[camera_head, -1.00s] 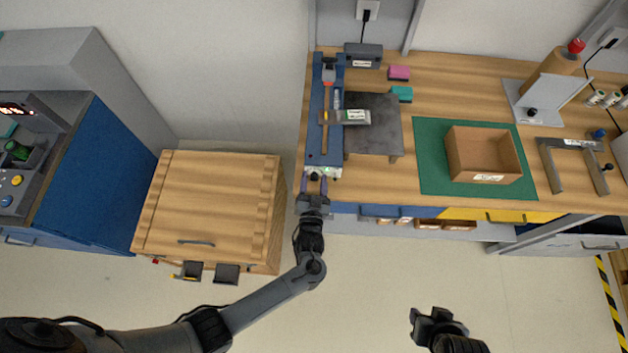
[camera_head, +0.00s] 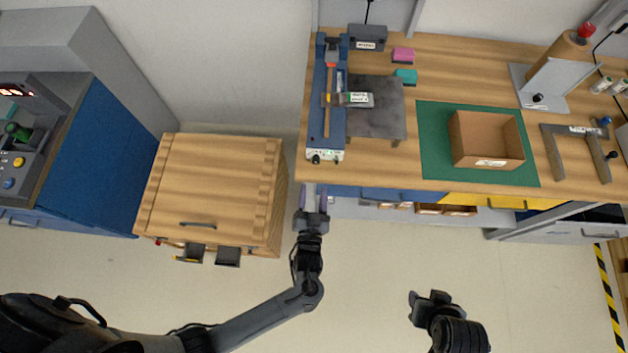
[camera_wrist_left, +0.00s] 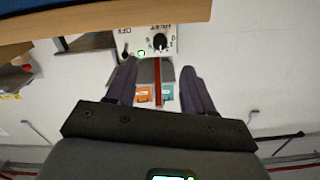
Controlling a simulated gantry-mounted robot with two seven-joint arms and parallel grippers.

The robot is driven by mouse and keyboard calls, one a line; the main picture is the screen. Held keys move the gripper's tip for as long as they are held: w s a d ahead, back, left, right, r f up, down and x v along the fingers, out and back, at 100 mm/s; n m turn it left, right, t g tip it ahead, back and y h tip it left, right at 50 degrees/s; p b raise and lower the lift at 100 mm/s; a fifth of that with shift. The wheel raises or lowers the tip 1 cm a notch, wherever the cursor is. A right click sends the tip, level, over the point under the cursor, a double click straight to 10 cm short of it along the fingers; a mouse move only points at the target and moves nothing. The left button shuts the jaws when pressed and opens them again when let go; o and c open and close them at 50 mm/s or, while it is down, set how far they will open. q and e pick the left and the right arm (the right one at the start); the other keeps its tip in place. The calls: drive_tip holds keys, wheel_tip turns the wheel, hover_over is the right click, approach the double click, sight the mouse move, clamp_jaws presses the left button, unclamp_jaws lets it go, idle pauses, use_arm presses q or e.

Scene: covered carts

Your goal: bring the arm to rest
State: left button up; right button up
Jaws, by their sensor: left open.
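My left gripper (camera_head: 315,196) is open and empty in the head view. It hangs just in front of the workbench's front edge, below a control box with a black knob (camera_head: 323,157). Its two purple-grey fingers stand apart in the left wrist view (camera_wrist_left: 158,90), with nothing between them. The control box's knob (camera_wrist_left: 160,41) shows beyond the fingertips there. My right gripper (camera_head: 431,299) is at the bottom of the head view, over bare floor, well away from the bench. Its fingers are too foreshortened to judge.
A wooden cart with a closed lid (camera_head: 210,185) stands left of my left gripper. On the workbench (camera_head: 440,65) are a blue rail (camera_head: 316,100), a grey plate (camera_head: 380,120), a green mat (camera_head: 433,150) and an open cardboard box (camera_head: 487,155). The floor between my arms is clear.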

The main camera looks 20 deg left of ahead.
use_arm(q)
drive_tip(key=shift+s+d, duration=0.2)
drive_tip(key=shift+s, duration=0.25)
